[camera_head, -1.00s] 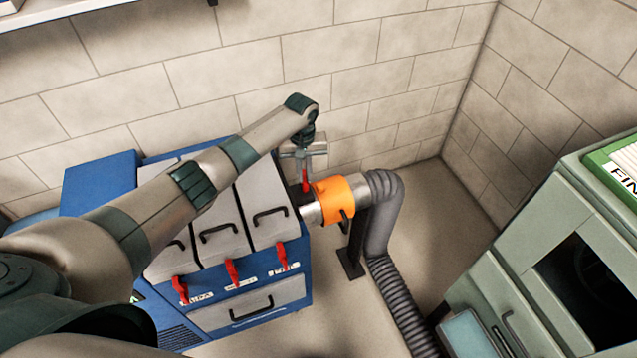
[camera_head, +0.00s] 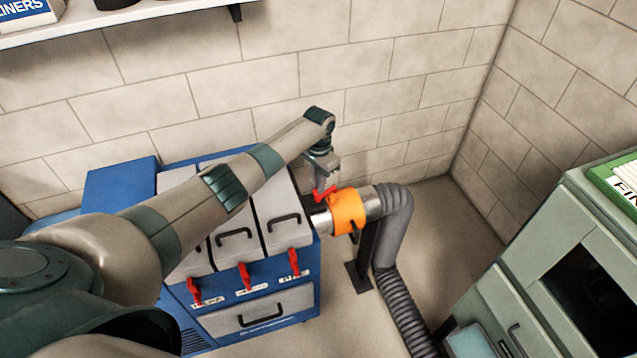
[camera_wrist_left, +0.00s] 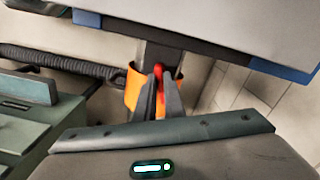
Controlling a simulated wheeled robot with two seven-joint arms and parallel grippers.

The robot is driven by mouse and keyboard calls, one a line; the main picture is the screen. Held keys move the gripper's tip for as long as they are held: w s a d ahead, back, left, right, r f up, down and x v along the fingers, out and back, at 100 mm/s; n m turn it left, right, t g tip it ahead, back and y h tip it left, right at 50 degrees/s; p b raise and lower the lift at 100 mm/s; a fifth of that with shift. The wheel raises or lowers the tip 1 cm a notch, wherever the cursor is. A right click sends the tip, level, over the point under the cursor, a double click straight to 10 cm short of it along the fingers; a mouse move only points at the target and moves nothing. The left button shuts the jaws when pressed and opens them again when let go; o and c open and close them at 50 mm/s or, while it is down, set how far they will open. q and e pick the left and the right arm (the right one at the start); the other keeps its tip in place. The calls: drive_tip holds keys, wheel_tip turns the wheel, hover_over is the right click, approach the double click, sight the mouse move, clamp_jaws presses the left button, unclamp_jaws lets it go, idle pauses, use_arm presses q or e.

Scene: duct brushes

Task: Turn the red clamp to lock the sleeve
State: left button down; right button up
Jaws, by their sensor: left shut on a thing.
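The red clamp (camera_head: 327,194) is at the left edge of the orange sleeve (camera_head: 349,211). The sleeve sits around the metal pipe between the blue cabinet and the grey hose. My left gripper (camera_head: 320,188) reaches down from above and is shut on the clamp. In the left wrist view the red clamp (camera_wrist_left: 158,72) shows between the two dark fingers of my left gripper (camera_wrist_left: 158,88), with the orange sleeve (camera_wrist_left: 131,88) behind them. The fingers hide part of the clamp. My right gripper is in neither view.
A blue cabinet (camera_head: 262,310) with grey lids and several red latches stands left of the sleeve. A ribbed grey hose (camera_head: 394,240) bends down to the floor at right. A green cabinet (camera_head: 540,240) stands farther right. A shelf (camera_head: 130,17) is at top left.

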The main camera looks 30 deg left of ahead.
use_arm(q)
drive_tip(key=shift+m, duration=2.3)
drive_tip(key=c, duration=1.8)
unclamp_jaws()
drive_tip(key=shift+c, duration=0.2)
drive_tip(key=shift+r, duration=0.15)
wheel_tip(320, 180, up, 17)
drive_tip(key=b, duration=0.3)
